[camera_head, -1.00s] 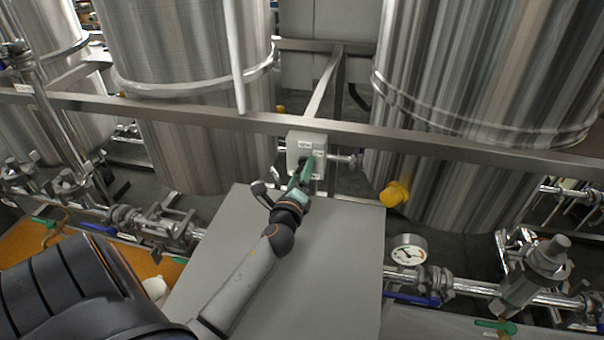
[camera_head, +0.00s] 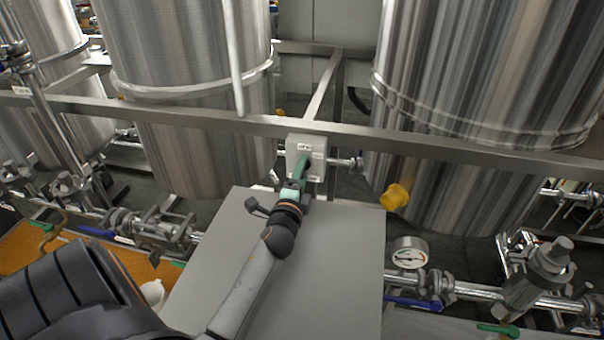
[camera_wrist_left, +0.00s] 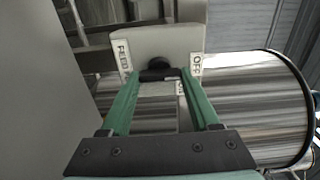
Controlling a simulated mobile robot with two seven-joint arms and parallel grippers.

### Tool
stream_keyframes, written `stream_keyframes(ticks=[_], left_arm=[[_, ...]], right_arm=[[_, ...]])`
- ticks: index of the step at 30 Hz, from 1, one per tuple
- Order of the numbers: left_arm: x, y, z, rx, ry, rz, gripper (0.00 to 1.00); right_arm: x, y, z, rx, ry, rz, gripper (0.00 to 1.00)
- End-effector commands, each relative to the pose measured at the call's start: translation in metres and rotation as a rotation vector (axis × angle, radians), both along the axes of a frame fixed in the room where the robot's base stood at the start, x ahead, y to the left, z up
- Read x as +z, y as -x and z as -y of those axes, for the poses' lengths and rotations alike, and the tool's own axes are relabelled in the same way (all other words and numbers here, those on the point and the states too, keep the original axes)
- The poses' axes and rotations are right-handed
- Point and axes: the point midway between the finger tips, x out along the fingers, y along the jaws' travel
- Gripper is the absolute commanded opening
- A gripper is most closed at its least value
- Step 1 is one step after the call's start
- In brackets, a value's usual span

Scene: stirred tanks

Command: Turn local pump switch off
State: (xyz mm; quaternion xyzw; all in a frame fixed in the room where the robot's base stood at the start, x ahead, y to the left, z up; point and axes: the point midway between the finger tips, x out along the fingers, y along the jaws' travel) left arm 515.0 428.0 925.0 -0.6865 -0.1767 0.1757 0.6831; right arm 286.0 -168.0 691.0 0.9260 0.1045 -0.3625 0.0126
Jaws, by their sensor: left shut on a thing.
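The pump switch is on a pale grey box (camera_head: 318,146) fixed below the steel rail between the two large tanks. In the left wrist view the box (camera_wrist_left: 150,44) carries a black knob (camera_wrist_left: 160,64) with a short bar. An "OFF" label (camera_wrist_left: 196,66) is right of the knob. Another label (camera_wrist_left: 123,56) is on its left, and a third below is partly hidden. My left gripper (camera_head: 303,166) has its green fingers at the box front, shut on the knob's bar, one finger on each side. In the head view the gripper hides the knob. My right gripper does not show.
A grey flat-topped surface (camera_head: 335,255) lies under my left arm. The steel rail (camera_head: 440,145) crosses just above the box. Large tanks (camera_head: 200,90) stand behind on both sides. A pressure gauge (camera_head: 409,252) and pipes with valves are at the right.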

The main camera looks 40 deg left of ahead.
Motion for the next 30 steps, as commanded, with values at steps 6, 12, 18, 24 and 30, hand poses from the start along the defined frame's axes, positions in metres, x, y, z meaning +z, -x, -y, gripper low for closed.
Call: stream_keyframes(ticks=[6, 12, 18, 24, 30], left_arm=[[-0.0009, 0.0001, 0.0005, 0.000, 0.015, 0.006, 0.07], [-0.0009, 0.0001, 0.0005, -0.001, 0.015, 0.006, 0.07], [-0.0008, 0.0000, 0.0004, 0.000, 0.013, 0.005, 0.80], [-0.0005, 0.0000, 0.0001, 0.000, 0.010, 0.004, 0.93], [-0.0002, 0.0000, 0.0000, 0.000, 0.009, 0.004, 0.93]], right_arm=[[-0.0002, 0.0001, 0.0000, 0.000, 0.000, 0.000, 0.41], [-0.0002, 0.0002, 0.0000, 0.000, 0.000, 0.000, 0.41], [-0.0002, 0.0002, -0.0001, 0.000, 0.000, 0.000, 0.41], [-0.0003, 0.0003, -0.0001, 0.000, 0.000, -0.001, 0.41], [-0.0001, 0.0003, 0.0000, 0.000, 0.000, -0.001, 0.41]])
